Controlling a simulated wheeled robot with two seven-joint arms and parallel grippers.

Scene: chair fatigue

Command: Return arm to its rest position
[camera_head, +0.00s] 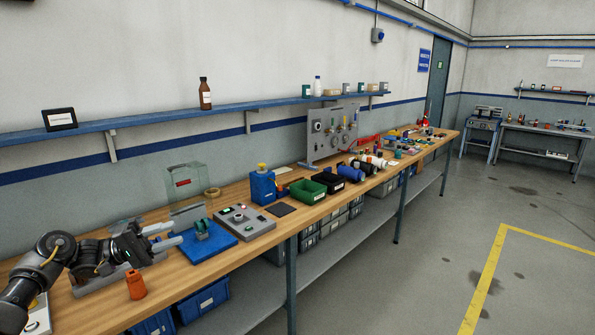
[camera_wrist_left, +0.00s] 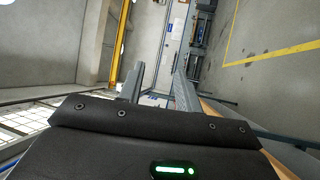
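My left arm comes in from the left over the near end of the wooden workbench (camera_head: 340,202). My left gripper (camera_head: 172,235) points right, beside a blue fixture plate (camera_head: 213,250) that carries a small green part (camera_head: 203,228). Its two pale fingers stand apart with nothing visible between them. In the left wrist view the same gripper (camera_wrist_left: 159,84) also shows its fingers spread, with only distant wall and floor beyond. I cannot tell from the head view how high it is above the bench. My right gripper is not in view.
A clear guard panel (camera_head: 186,186) stands behind the plate. A grey control box (camera_head: 245,222) lies to its right, and an orange part (camera_head: 136,285) stands near the front edge. A blue container (camera_head: 262,188) and a green bin (camera_head: 307,192) are farther along. The floor at right is clear.

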